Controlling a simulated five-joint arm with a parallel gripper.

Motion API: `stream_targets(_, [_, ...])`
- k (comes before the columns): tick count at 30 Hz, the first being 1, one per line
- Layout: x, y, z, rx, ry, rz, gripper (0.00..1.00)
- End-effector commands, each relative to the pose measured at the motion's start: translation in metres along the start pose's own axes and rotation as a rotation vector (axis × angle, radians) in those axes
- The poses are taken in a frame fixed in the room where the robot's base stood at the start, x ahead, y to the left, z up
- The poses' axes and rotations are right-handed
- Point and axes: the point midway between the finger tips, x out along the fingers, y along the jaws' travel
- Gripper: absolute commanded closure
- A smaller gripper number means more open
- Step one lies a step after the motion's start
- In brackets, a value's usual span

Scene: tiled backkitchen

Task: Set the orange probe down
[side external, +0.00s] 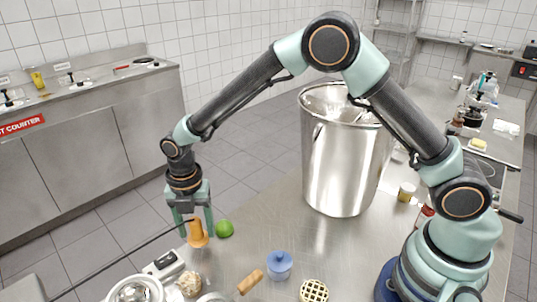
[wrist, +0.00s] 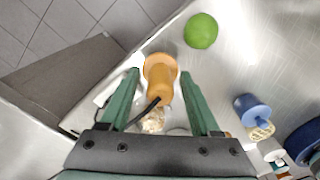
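The orange probe (side external: 198,236) appears to stand upright on the steel counter, near its left edge, with its wider end down. A dark cord runs from it to the lower left. My gripper (side external: 194,225) is low over the counter, with one finger on each side of the probe. In the wrist view the probe (wrist: 160,78) lies between the fingertips of my gripper (wrist: 160,73), and a narrow gap shows on both sides. The fingers are apart and do not appear to press on it.
A green lime (side external: 224,228) lies close beside the probe. A large steel pot (side external: 340,165) stands to the right. A white device (side external: 163,265), a pale lumpy item (side external: 189,284) and a blue lidded pot (side external: 279,265) are nearer the camera. The counter edge drops to the floor at left.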

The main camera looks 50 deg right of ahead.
Motion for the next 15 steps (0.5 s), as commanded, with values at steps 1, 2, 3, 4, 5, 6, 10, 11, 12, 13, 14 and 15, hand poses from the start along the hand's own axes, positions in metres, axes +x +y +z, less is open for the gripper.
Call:
stream_targets(1, [0.000, 0.000, 0.000, 0.000, 0.000, 0.000, 0.36])
stream_targets(2, [-0.001, 0.000, 0.000, 0.000, 0.000, 0.000, 0.36])
stream_targets(3, [-0.002, 0.000, 0.000, 0.000, 0.000, 0.001, 0.36])
stream_targets(4, [-0.003, 0.000, 0.000, 0.000, 0.000, 0.001, 0.36])
stream_targets(5, [-0.005, 0.000, 0.000, 0.000, 0.000, 0.001, 0.36])
stream_targets(6, [-0.009, 0.001, 0.000, 0.000, -0.001, 0.003, 0.36])
stream_targets(10, [-0.029, 0.001, 0.001, 0.000, -0.002, 0.006, 0.36])
stream_targets(11, [-0.035, 0.001, 0.000, 0.000, -0.002, 0.005, 0.36])
stream_targets(12, [-0.043, 0.001, 0.001, 0.000, -0.002, 0.006, 0.36])
stream_targets(13, [-0.050, 0.001, 0.000, 0.000, -0.002, 0.005, 0.36])
stream_targets(14, [-0.056, 0.002, 0.001, 0.000, -0.002, 0.007, 0.36])
stream_targets(15, [-0.065, 0.001, 0.000, 0.000, -0.002, 0.006, 0.36])
